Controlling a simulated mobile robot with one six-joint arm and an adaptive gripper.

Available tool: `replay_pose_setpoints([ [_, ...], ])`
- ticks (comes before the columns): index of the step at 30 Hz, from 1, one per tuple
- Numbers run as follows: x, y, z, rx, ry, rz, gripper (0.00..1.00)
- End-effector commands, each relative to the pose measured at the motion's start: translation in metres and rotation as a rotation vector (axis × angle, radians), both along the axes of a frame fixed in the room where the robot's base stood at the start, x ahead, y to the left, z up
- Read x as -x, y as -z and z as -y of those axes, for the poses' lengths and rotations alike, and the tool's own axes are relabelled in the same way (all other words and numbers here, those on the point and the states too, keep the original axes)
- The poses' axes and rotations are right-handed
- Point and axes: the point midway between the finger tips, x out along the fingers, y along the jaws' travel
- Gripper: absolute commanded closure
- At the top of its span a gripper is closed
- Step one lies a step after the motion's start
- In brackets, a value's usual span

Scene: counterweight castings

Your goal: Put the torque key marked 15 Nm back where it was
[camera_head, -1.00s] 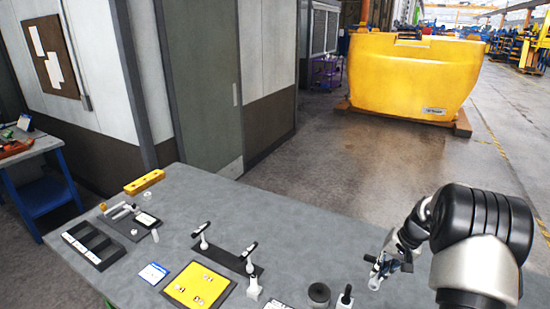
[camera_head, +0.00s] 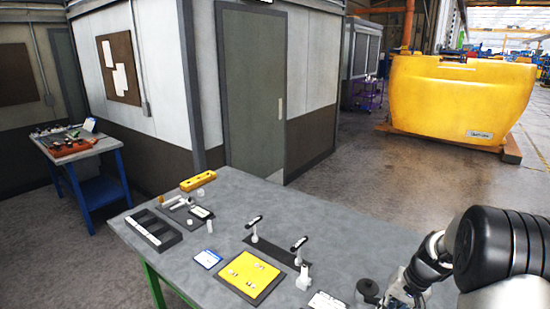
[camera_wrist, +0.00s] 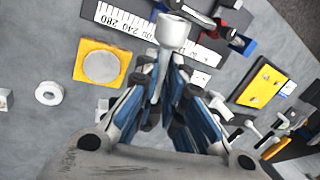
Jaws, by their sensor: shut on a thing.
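My gripper (camera_wrist: 170,95) is shut on a pale grey-white piece (camera_wrist: 173,30) with a round end, held between the blue-and-grey fingers in the wrist view. I cannot read a marking on it. In the head view my gripper (camera_head: 397,299) is at the bottom edge, over the right part of the bench, and the held piece is hidden there. Two white keys with black cross handles, a far one (camera_head: 254,228) and a nearer one (camera_head: 298,248), stand upright on a dark strip (camera_head: 275,252), left of my gripper. Their markings are too small to read.
The bench behind the keys is clear.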

Motion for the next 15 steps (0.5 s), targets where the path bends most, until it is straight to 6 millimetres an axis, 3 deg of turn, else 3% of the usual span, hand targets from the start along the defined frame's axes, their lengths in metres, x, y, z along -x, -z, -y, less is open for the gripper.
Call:
replay_pose_setpoints([
  [3,0.018,0.027,-0.050,-0.002,-0.120,0.000,1.00],
  [7,0.044,0.049,-0.100,-0.002,-0.253,0.001,1.00],
  [12,0.074,0.067,-0.140,-0.002,-0.373,0.002,1.00],
  [15,0.084,0.071,-0.151,-0.003,-0.412,0.001,1.00],
])
